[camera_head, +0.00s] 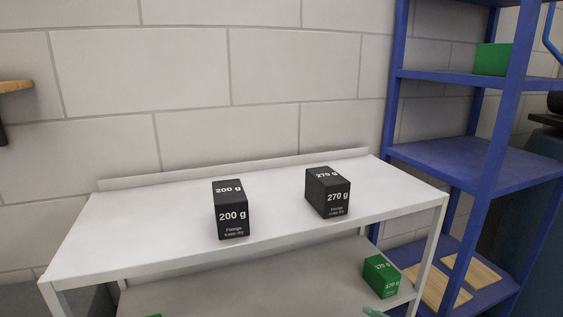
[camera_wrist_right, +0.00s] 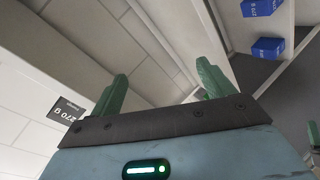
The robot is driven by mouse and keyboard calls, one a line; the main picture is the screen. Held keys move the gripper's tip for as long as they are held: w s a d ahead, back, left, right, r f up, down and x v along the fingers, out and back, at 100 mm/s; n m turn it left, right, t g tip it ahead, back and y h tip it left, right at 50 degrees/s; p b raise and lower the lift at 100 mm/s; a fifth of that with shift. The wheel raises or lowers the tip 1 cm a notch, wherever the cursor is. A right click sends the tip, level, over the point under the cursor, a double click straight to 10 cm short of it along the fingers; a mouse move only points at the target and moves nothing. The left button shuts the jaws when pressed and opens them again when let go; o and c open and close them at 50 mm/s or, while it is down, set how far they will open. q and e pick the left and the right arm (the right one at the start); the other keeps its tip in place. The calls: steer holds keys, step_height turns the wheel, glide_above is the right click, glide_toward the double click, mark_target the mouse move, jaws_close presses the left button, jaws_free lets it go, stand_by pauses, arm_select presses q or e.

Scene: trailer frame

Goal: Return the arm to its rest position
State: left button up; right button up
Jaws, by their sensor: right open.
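My right gripper (camera_wrist_right: 163,78) shows in the right wrist view with its two green fingers wide apart and nothing between them. A black box marked 270 g (camera_wrist_right: 66,110) shows beyond it at the left of that view, apart from the fingers. In the head view the 270 g box (camera_head: 328,192) stands upright on the white table (camera_head: 120,235), right of a black box marked 200 g (camera_head: 231,210). A small teal-green tip (camera_head: 374,313) shows at the bottom edge, too little to identify. My left gripper is not in view.
A green box (camera_head: 381,277) sits on the table's lower shelf (camera_head: 250,285). A blue rack (camera_head: 450,160) stands to the right, with a green box (camera_head: 492,59) high up and wooden boards below. Two blue boxes (camera_wrist_right: 267,48) show in the wrist view.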

steer(key=s+d+f+m+g+h, duration=0.1)
steer(key=s+f+m+h, duration=0.1)
steer(key=s+f+m, duration=0.5)
steer(key=s+d+f+m+g+h, duration=0.1)
steer(key=s+f+m, duration=0.7)
steer(key=s+f, duration=0.8)
steer(key=shift+s+d+f+h, duration=0.2)
steer(key=shift+d+f+h, duration=0.15)
steer(key=shift+d, duration=0.3)
